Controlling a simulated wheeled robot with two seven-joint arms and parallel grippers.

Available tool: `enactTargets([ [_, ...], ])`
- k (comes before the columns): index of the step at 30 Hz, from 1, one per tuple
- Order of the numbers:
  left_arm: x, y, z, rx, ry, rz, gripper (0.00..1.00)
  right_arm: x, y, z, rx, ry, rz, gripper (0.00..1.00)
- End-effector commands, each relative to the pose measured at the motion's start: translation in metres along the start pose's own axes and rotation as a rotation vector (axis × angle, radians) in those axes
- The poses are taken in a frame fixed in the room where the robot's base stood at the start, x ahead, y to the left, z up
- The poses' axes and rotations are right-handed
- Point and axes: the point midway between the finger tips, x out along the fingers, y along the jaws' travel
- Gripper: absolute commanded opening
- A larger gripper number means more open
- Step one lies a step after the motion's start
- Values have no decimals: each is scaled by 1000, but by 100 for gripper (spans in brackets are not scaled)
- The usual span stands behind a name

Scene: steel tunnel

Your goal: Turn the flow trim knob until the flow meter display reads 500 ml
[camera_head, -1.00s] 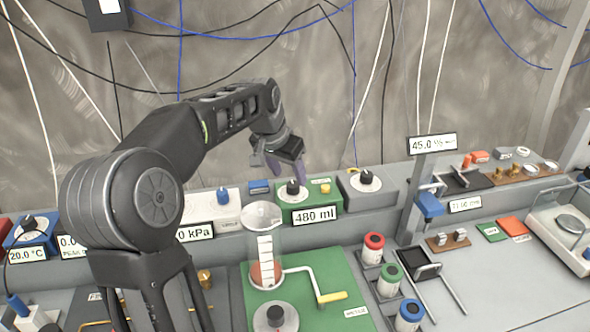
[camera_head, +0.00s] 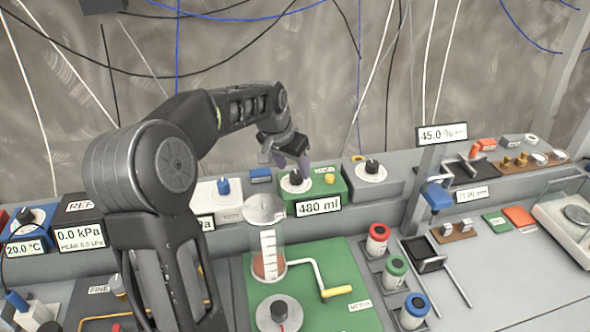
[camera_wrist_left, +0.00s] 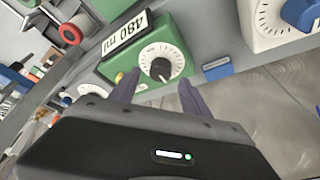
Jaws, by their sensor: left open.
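The flow meter is a green box (camera_head: 328,183) on the back ledge. Its display (camera_head: 318,206) reads 480 ml. The flow trim knob (camera_head: 296,178) is black on a white dial on top of the box; it also shows in the left wrist view (camera_wrist_left: 160,69). My left gripper (camera_head: 293,163) is open just above and behind the knob. In the left wrist view its two dark fingers (camera_wrist_left: 157,92) stand apart, pointing toward the dial, with the knob beyond the gap between them. I see no contact with the knob. My right gripper is not in view.
A white box with a blue knob (camera_head: 223,187) stands left of the green box, and a grey box with a black knob (camera_head: 371,168) stands right. A clear cylinder (camera_head: 268,250) and yellow-handled crank (camera_head: 336,291) stand in front on a green mat.

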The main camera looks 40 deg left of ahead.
Motion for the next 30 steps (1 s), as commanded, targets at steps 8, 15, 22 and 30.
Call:
enactTargets([
  [8, 29, 0, 0, 1, 0, 0, 55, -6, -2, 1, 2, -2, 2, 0],
  [15, 30, 0, 0, 1, 1, -1, 55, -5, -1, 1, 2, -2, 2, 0],
  [22, 30, 0, 0, 0, 1, -1, 39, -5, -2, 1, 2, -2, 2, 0],
  [30, 30, 0, 0, 0, 1, -1, 17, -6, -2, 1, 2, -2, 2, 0],
])
